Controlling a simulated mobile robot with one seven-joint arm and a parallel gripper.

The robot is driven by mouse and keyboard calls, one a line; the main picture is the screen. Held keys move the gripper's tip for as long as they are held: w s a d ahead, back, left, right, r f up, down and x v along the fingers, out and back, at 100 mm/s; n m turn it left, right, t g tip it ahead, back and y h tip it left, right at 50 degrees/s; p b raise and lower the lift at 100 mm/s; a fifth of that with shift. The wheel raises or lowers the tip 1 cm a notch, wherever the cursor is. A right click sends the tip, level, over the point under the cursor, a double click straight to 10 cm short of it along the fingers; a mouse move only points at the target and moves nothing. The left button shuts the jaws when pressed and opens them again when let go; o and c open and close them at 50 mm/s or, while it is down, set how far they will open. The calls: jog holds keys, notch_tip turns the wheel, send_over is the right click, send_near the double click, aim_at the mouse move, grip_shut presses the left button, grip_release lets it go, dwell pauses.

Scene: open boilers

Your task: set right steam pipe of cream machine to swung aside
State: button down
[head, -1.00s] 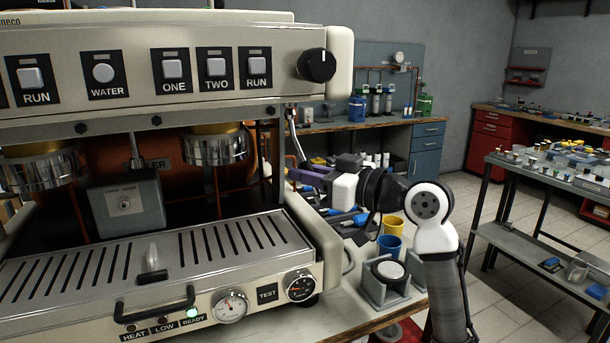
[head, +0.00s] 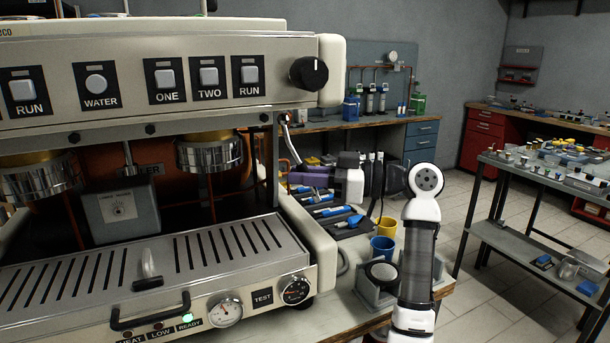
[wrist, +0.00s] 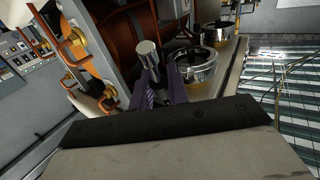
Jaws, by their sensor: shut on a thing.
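The cream machine (head: 150,70) fills the left of the head view. Its right steam pipe (head: 290,142) is a thin metal tube hanging from under the upper housing at the right front corner, slanting down and right. My gripper (head: 296,180), with purple fingers, reaches in from the right at the pipe's lower end and is shut on it; the fingers hide the exact contact. In the wrist view the purple fingers (wrist: 160,92) lie close beside a shiny metal cylinder (wrist: 149,58); I cannot tell whether this is part of the pipe.
The drip tray (head: 190,255) lies left of my gripper. A grey cart (head: 540,215) is at the right; floor shows between.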

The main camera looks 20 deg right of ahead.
jog(key=c, duration=1.3)
grip_release()
jog(key=shift+c, duration=0.2)
jog(key=shift+d, duration=0.1)
jog(key=b+v, duration=0.3)
jog(key=v, duration=1)
jog(key=shift+s+d, duration=0.25)
jog(key=shift+d, duration=0.05)
